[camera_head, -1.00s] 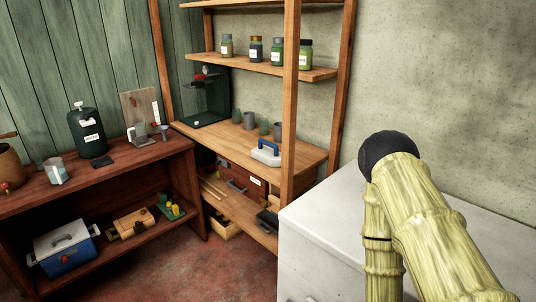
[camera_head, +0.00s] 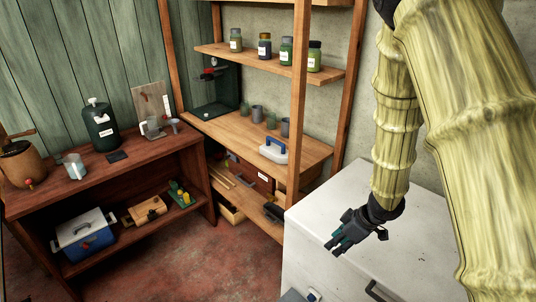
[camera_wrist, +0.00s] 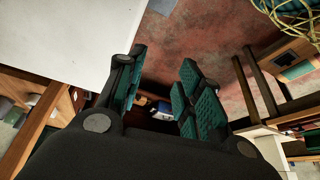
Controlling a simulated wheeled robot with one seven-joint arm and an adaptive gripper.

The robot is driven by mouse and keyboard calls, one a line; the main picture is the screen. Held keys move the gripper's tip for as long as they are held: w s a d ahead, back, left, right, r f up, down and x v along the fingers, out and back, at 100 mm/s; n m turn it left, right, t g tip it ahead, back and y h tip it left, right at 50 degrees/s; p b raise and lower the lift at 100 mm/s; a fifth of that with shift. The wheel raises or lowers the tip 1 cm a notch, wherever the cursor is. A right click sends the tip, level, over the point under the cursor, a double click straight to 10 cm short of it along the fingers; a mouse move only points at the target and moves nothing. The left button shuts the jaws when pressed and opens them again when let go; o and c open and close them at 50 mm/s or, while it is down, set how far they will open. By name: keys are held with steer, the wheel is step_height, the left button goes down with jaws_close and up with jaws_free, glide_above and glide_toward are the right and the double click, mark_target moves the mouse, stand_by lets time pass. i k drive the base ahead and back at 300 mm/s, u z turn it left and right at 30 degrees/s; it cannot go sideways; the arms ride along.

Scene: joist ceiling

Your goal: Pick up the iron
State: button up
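The likely iron (camera_head: 273,153), a white body with a blue handle, rests on the middle shelf board of the wooden shelf unit near its front edge. My gripper (camera_head: 338,243) is in front of the white cabinet at the right, well apart from the iron and lower in the picture. In the wrist view my gripper (camera_wrist: 160,80) has its teal finger pads spread apart with nothing between them. I cannot make out the iron in the wrist view.
A shelf post (camera_head: 298,130) stands just right of the iron. Grey cups (camera_head: 257,112) stand behind it. The white cabinet (camera_head: 330,212) is at the right. A dark red bench (camera_head: 100,180) with a blue and white cooler (camera_head: 85,238) is at the left. The floor (camera_head: 215,262) between is clear.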

mark_target(274, 149)
steer(key=u, duration=0.7)
steer(key=i, duration=0.9)
steer(key=u, duration=0.5)
steer(key=i, duration=1)
steer(key=z, duration=1.05)
steer(key=i, duration=0.6)
steer(key=z, duration=0.6)
